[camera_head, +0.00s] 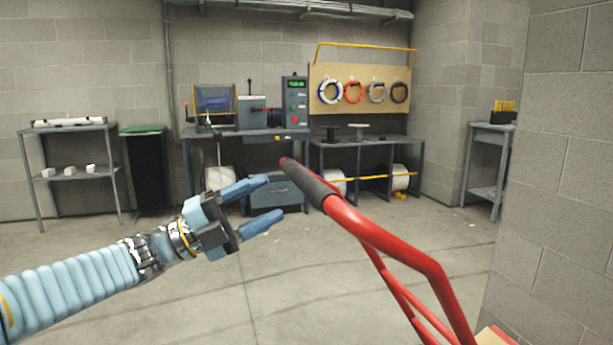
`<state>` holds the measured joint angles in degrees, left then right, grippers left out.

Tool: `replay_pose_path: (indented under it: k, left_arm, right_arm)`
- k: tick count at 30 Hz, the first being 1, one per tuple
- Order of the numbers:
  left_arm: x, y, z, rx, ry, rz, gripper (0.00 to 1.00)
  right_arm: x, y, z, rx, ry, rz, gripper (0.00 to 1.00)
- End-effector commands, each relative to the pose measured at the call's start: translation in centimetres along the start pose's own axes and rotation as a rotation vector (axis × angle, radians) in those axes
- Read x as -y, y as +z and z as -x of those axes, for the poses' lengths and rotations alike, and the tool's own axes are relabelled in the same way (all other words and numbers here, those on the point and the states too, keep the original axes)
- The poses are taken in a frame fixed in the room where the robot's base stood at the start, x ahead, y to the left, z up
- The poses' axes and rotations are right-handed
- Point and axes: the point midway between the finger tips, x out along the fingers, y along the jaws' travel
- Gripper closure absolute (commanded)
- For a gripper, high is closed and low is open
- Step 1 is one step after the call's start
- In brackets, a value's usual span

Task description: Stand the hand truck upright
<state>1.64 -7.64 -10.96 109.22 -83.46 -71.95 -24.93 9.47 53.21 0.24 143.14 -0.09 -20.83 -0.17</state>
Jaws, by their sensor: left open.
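The hand truck (375,232) has a red tubular frame and a black handle grip (308,183). It slants from the middle of the view down to the lower right, tilted toward me. Its lower part runs out of the frame at the bottom right. My left gripper (275,200) is open, with its blue fingers pointing right toward the handle. Nothing shows between the fingers, and a gap shows between them and the red frame. My right gripper is not in view.
A workbench (250,134) with machines stands at the back, beside a bench with cable reels (400,178). A metal shelf (70,128) stands at the left and another (490,150) at the right. A block wall (560,170) closes the right side.

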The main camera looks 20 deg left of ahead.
Motion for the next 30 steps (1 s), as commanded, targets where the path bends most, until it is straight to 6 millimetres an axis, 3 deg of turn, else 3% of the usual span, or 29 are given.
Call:
replay_pose_path:
  k: [6,12,18,26,30]
  left_arm:
    - [0.2,-0.1,-5.4,-0.002,0.000,0.003,0.42]
    - [0.1,0.0,-8.9,0.000,-0.001,0.004,0.42]
    - [0.0,0.1,-10.3,0.002,0.000,0.002,0.42]
    - [0.0,0.1,-10.4,0.002,0.000,0.003,0.42]
    - [0.0,0.1,-10.4,0.003,0.000,0.003,0.62]
  right_arm:
    - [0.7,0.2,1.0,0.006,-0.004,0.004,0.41]
    - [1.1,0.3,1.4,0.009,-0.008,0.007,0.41]
    - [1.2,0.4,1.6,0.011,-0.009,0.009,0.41]
    - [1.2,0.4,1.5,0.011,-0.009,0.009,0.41]
    - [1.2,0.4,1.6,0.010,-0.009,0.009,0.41]
